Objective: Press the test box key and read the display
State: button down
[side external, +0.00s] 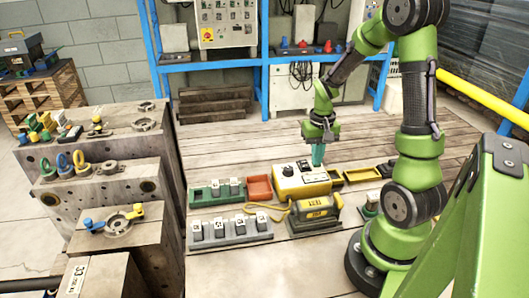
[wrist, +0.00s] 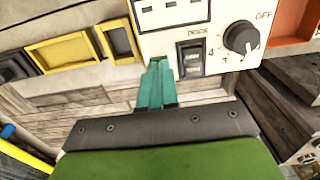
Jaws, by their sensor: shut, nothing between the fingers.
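The test box (side external: 302,187) is a yellow box with a pale top panel, standing on the wooden deck. In the wrist view its white panel (wrist: 222,62) carries a dark rocker key (wrist: 191,58) in a frame and a black knob (wrist: 241,37) marked OFF and with numbers. White windows with dark borders (wrist: 170,12) show at the top edge, cut off; no reading is legible. My gripper (side external: 318,163) is above the box's right part, teal fingers pointing down. In the wrist view my gripper (wrist: 158,66) is shut and empty, just left of the key. I cannot tell whether it touches the panel.
Yellow trays (wrist: 62,53) lie beside the box. A red tray (side external: 259,188), a green rack (side external: 218,191) and a grey rack (side external: 229,234) with several blocks stand left. A yellow and black device (side external: 314,214) stands in front, with a yellow cable nearby. The deck behind is clear.

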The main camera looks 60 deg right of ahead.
jog(key=shift+r, duration=3.5)
jog(key=shift+f, duration=0.1)
jog(key=s+a+r+n+t, duration=0.1)
jog(key=a+r+t, duration=0.1)
jog(key=a+r, duration=0.2)
jog(key=s+a+r+n+t+y, duration=0.1)
jog(key=a+r, duration=0.3)
jog(key=a, duration=0.7)
jog(key=a+r+n+t+y, duration=0.1)
jog(key=a+r+n+t, duration=0.2)
jog(key=a, duration=0.4)
jog(key=shift+s+a+r+t, duration=0.2)
jog(key=shift+s+r+t, duration=0.2)
jog(key=shift+t, duration=0.2)
